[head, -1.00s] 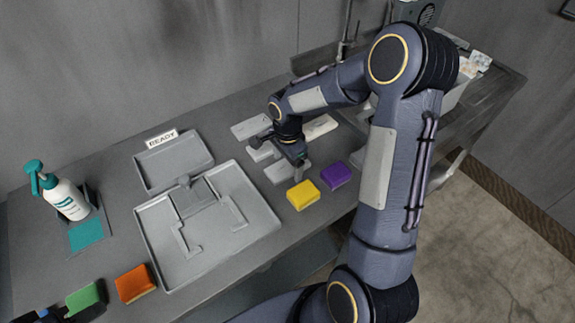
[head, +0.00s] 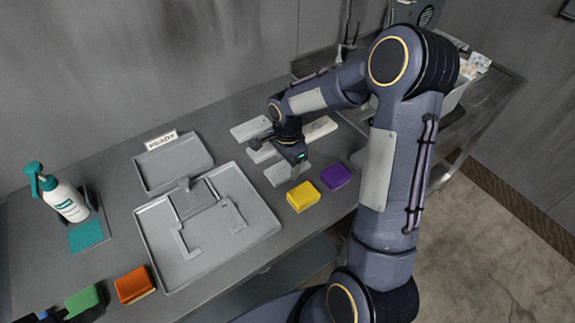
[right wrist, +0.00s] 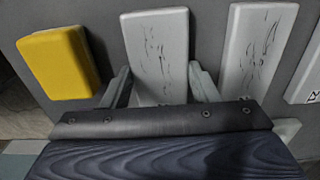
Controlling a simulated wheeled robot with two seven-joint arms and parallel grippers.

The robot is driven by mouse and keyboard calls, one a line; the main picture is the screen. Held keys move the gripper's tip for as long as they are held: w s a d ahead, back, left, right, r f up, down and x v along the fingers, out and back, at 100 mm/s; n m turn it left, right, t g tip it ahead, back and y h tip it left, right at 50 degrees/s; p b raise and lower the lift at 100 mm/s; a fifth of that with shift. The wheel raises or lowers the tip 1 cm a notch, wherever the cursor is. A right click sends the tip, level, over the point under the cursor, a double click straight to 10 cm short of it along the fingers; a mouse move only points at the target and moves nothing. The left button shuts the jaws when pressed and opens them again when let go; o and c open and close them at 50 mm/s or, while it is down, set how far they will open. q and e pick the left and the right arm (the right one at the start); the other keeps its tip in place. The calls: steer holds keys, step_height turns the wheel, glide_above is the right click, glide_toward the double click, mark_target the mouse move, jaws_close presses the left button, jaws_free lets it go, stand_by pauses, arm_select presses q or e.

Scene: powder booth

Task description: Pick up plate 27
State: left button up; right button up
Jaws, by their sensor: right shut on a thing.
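My right gripper (head: 290,160) is low over a group of pale grey plates on the bench. In the right wrist view, its two fingers (right wrist: 160,88) stand on either side of a light grey plate (right wrist: 157,45) with dark scratch marks, and it is shut on this plate. The same plate (head: 280,175) shows in the head view beside the yellow block, partly under the gripper. A second scratched plate (right wrist: 250,50) lies to its right in the wrist view. I cannot read number 27 on any plate.
A yellow block (head: 303,196) and a purple block (head: 336,176) lie near the held plate. A tray with raised brackets (head: 215,255) and a smaller READY tray (head: 172,165) stand left. A spray bottle (head: 68,203), green block (head: 82,300) and orange block (head: 134,284) are further left.

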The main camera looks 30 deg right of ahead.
steer(key=shift+w+r, duration=0.1)
steer(key=shift+r, duration=0.65)
steer(key=s+a+r+b, duration=0.3)
steer(key=s+a+r, duration=0.7)
steer(key=r, duration=0.1)
steer(key=shift+r+b, duration=0.2)
steer(key=shift+b, duration=0.2)
steer(key=shift+d, duration=0.1)
